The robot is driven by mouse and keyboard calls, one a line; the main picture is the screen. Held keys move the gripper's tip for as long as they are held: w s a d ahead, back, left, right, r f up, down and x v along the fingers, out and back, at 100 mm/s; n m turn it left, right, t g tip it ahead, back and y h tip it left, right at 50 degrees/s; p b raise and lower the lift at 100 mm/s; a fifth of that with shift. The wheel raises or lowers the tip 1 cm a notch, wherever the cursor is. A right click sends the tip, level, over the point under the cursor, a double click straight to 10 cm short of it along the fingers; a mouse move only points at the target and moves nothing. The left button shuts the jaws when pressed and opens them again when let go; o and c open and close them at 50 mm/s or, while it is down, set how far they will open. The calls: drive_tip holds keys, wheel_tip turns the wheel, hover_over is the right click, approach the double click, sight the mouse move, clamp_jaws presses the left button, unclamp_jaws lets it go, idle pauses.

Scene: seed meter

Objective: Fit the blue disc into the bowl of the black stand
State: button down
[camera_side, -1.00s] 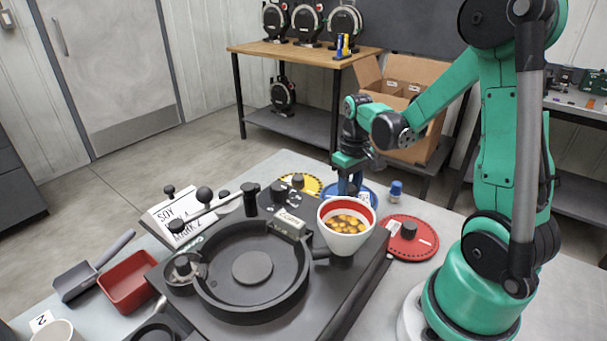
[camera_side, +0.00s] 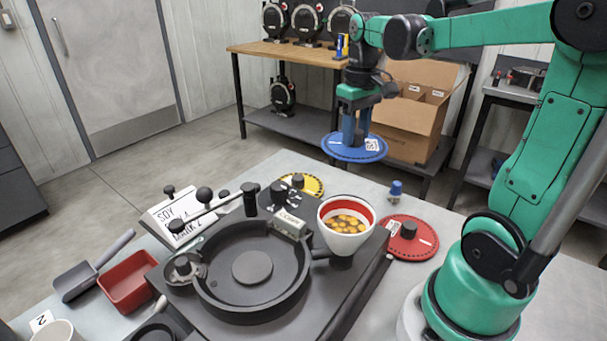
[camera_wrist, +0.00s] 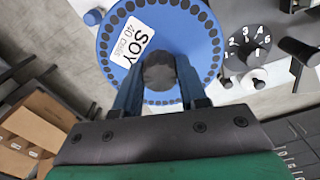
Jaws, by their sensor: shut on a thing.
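The blue disc (camera_side: 345,151) hangs level in the air above the back of the table, behind the black stand. Its white label reads "SOY 40 cells" in the wrist view, where the disc (camera_wrist: 195,45) shows dark holes around its rim. My gripper (camera_side: 355,138) is shut on the disc's dark centre knob; the fingers (camera_wrist: 159,85) show on both sides of it. The black stand (camera_side: 335,300) stands on the table with a round open bowl (camera_side: 225,287) and a raised round hub (camera_side: 252,267) in its middle. The bowl holds no disc.
A white cup of yellow seeds (camera_side: 347,228) stands at the stand's right. A red disc (camera_side: 410,238) and a yellow disc (camera_side: 312,186) lie on the table. An arm with a black ball knob (camera_side: 204,194) rises at the stand's back left. A red tray (camera_side: 128,282) lies left.

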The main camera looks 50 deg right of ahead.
wheel_tip(320, 180, up, 7)
drive_tip(key=shift+a, duration=0.15)
drive_tip(key=w+a+n, duration=0.4)
drive_tip(key=a+n, duration=0.2)
drive_tip(key=a, duration=0.8)
drive_tip(key=n, duration=0.6)
hover_over(253, 266)
wheel_tip(253, 266, down, 5)
drive_tip(key=shift+f, duration=3.05)
drive_tip(key=shift+f, duration=0.4)
drive_tip(key=shift+f, duration=0.3)
drive_tip(key=shift+f, duration=0.6)
